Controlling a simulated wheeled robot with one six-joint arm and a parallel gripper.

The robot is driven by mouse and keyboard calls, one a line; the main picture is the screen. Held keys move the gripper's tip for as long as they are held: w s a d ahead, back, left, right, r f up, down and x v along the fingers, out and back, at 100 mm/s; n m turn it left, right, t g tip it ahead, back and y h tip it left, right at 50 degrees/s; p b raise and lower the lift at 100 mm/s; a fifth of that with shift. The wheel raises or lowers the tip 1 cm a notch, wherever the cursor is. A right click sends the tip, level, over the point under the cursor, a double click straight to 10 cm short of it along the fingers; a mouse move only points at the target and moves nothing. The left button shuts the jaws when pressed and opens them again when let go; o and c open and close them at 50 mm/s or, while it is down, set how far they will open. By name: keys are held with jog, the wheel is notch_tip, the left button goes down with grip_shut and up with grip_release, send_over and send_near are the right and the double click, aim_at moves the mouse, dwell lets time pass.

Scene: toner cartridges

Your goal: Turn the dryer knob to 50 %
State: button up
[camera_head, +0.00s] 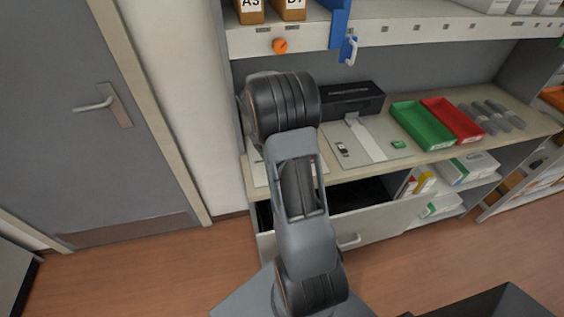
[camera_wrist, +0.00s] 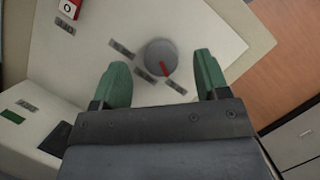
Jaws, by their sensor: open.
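The dryer knob (camera_wrist: 161,57) is a round grey dial with a red pointer mark, on a light panel in the wrist view. The red mark points toward the lower right of the picture, near one of the small grey labels. Several such labels (camera_wrist: 145,75) lie around the knob, too blurred to read. My gripper (camera_wrist: 166,80) is open, with a green fingertip on each side of the picture and the knob between and just beyond them. I cannot tell whether they touch it. In the head view my arm hides the knob and gripper.
On the bench stand a black box (camera_head: 351,98), a green tray (camera_head: 409,136) and a red tray (camera_head: 446,131). A drawer (camera_head: 350,241) stands open below.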

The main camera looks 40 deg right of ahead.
jog(key=s+a+r+b, duration=0.2)
jog(key=s+a+r, duration=0.4)
jog(key=s+r, duration=0.3)
jog(key=s, duration=0.3)
jog(key=shift+s, duration=0.2)
jog(key=shift+r, duration=0.1)
jog(key=shift+w, duration=0.1)
